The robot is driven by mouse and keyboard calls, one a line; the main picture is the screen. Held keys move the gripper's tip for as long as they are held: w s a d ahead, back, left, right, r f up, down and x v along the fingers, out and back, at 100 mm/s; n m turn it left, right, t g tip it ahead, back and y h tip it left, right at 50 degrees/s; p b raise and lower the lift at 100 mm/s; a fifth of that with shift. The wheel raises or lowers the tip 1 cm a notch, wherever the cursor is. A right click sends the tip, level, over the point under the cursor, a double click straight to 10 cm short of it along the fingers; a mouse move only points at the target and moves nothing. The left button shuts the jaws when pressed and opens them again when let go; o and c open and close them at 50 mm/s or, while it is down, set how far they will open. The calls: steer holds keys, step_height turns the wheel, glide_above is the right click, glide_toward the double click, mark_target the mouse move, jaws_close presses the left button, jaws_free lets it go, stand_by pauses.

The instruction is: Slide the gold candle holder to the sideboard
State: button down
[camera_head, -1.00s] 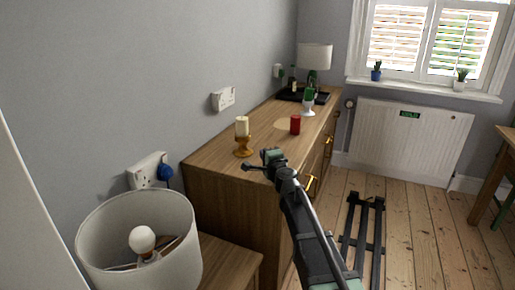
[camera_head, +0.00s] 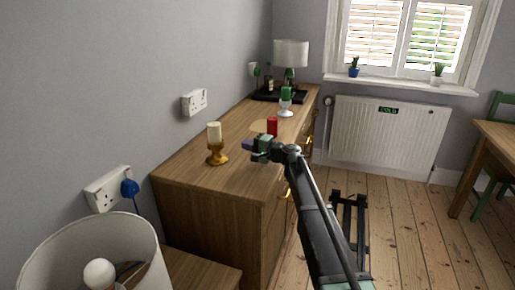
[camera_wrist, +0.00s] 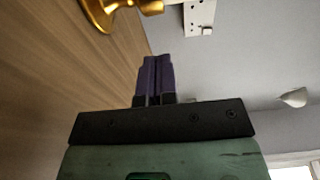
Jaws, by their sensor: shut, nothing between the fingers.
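The gold candle holder (camera_head: 217,156) stands upright on the near left part of the wooden sideboard (camera_head: 205,182), with a cream candle (camera_head: 214,132) in it. My gripper (camera_head: 249,146) is over the near part of the sideboard top, to the right of the holder and apart from it. Its purple fingers point left and are shut with nothing between them. In the wrist view the shut fingers (camera_wrist: 155,78) show in the middle, and part of the gold holder (camera_wrist: 125,8) shows at the top edge, beyond the fingertips. The rest of the holder is cut off there.
A red candle (camera_head: 272,126) on a round pale mat stands just behind my gripper. Farther back are a white-based green item (camera_head: 286,101) and a black tray (camera_head: 268,94) with a lamp (camera_head: 291,55). A lampshade (camera_head: 95,255) fills the lower left. The wall borders the sideboard's left side.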

mark_target(216, 146)
steer(key=a, duration=0.5)
steer(key=shift+w+a, duration=0.25)
steer(key=shift+a, duration=0.4)
steer(key=shift+s+a, duration=0.3)
steer(key=shift+a, duration=0.65)
steer(key=shift+s+a, duration=0.25)
steer(key=shift+a, duration=0.75)
steer(key=shift+s+a, duration=0.3)
steer(key=shift+a, duration=0.65)
